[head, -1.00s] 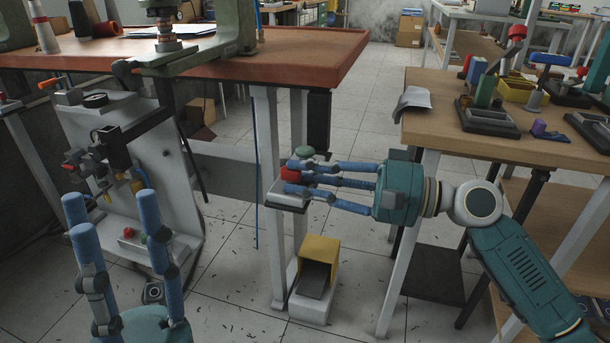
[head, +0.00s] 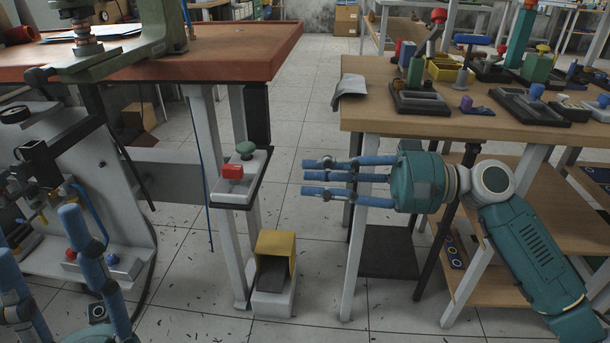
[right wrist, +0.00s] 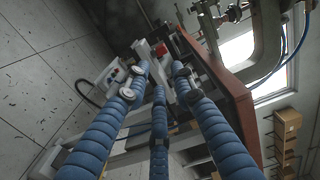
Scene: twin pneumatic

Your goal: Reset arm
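A small grey control box (head: 240,190) is fixed at the near leg of the red-topped bench. It carries a red square button (head: 232,172) and a green mushroom button (head: 245,149). My right gripper (head: 310,177) has straight blue fingers pointing left at the box. Its fingertips are apart from the box, with floor visible between. In the right wrist view its fingers (right wrist: 160,80) are spread with nothing between them. My left gripper (head: 38,240) is at the lower left in front of the grey machine, its fingers apart and empty, partly cut off by the frame edge.
The red-topped bench (head: 250,48) carries a green press (head: 165,30). A yellow-hooded foot pedal (head: 275,262) is on the floor below the box. A wooden table (head: 370,115) with several fixtures stands right, above my right arm. A grey machine panel (head: 60,185) is at left.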

